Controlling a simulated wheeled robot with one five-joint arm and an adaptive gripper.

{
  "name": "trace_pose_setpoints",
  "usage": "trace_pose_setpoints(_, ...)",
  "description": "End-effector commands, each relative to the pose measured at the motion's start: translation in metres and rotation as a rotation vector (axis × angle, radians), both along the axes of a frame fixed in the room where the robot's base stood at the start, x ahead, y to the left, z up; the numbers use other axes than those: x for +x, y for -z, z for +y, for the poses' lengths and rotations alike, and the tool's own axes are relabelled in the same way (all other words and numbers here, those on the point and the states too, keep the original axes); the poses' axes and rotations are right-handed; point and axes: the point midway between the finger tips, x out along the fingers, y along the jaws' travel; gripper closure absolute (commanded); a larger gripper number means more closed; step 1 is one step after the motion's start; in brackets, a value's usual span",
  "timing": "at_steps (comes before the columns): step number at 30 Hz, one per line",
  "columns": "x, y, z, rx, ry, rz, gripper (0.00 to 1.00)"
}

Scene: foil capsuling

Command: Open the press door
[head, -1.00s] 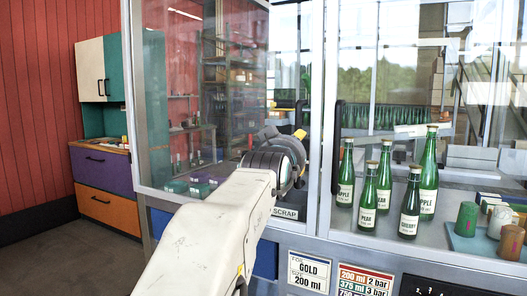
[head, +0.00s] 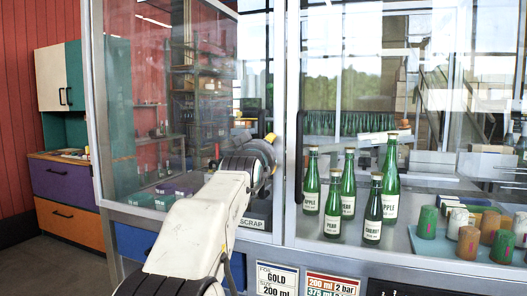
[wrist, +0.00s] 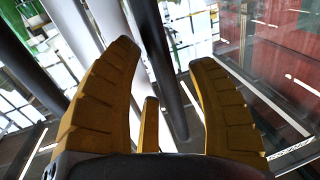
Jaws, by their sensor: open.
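The press door is a glazed front with pale metal frames; its left pane (head: 190,110) and right pane (head: 400,60) meet at an upright frame bar (head: 285,60). It looks shut. A black upright handle (head: 301,155) stands just right of that bar.
Behind the glass stand several green bottles (head: 347,190) and a tray (head: 430,245) with coloured foil caps (head: 468,243). A cabinet with drawers (head: 66,185) stands at the left.

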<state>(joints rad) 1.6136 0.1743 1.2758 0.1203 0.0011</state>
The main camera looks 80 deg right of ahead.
Motion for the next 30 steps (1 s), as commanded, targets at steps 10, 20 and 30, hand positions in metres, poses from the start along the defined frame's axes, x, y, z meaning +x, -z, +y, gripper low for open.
trace_pose_setpoints(10,0.0,0.0003,-0.0015,0.0,0.0,0.0,0.47)
trace_pose_setpoints(20,0.0,0.0002,-0.0013,0.0,0.0,0.0,0.76)
trace_pose_setpoints(30,-0.0003,0.0002,-0.0013,0.0,0.0,0.0,1.0)
